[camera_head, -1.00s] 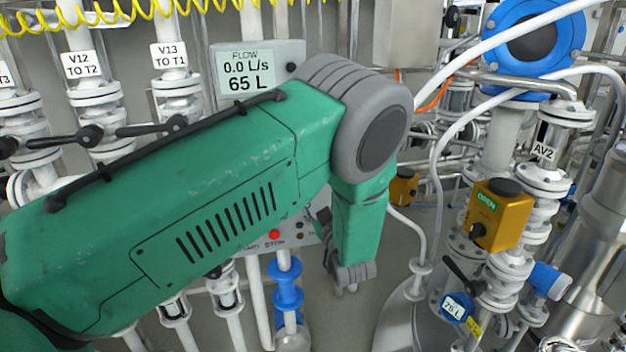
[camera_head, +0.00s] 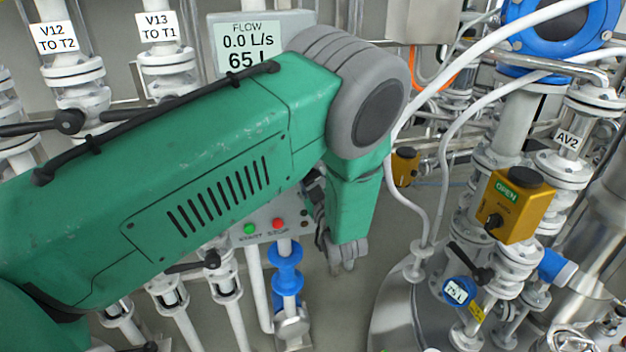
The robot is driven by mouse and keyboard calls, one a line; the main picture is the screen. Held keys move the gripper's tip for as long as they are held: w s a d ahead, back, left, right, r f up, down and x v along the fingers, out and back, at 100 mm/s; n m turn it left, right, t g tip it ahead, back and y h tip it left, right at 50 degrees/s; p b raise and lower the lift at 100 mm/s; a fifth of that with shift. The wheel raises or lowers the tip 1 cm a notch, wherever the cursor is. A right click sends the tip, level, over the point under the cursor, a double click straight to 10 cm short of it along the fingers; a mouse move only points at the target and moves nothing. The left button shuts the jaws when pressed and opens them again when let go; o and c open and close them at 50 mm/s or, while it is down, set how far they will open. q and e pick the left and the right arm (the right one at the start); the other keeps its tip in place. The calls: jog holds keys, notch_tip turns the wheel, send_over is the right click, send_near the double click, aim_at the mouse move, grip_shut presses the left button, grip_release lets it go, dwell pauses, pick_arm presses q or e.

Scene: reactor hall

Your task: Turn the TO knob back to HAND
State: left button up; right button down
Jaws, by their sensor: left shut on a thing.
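The control panel (camera_head: 262,233) has a green START button and a red STOP button below the flow display (camera_head: 251,47), which reads 0.0 L/s and 65 L. My left arm crosses the view from the left and its green forearm hangs down in front of the panel's right side. My left gripper (camera_head: 317,212) shows only in part, as dark pieces at the panel's right edge beside the forearm. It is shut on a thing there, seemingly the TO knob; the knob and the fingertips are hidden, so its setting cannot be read. My right gripper is not in view.
At right stands the yellow actuator box (camera_head: 513,207) showing OPEN, by the AV2 pipe (camera_head: 563,165). White hoses hang right of my forearm. Valves labelled V12 and V13 (camera_head: 158,26) stand at left. A blue pipe fitting (camera_head: 285,280) is below the panel.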

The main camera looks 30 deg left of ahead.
pick_arm(q)
jog(key=shift+w+a+r, duration=0.1)
jog(key=shift+a+r, duration=0.15)
jog(key=shift+a, duration=0.2)
jog(key=shift+w, duration=0.1)
jog(key=shift+w+d+f, duration=0.1)
jog(key=shift+d+f, duration=0.05)
jog(key=shift+d, duration=0.2)
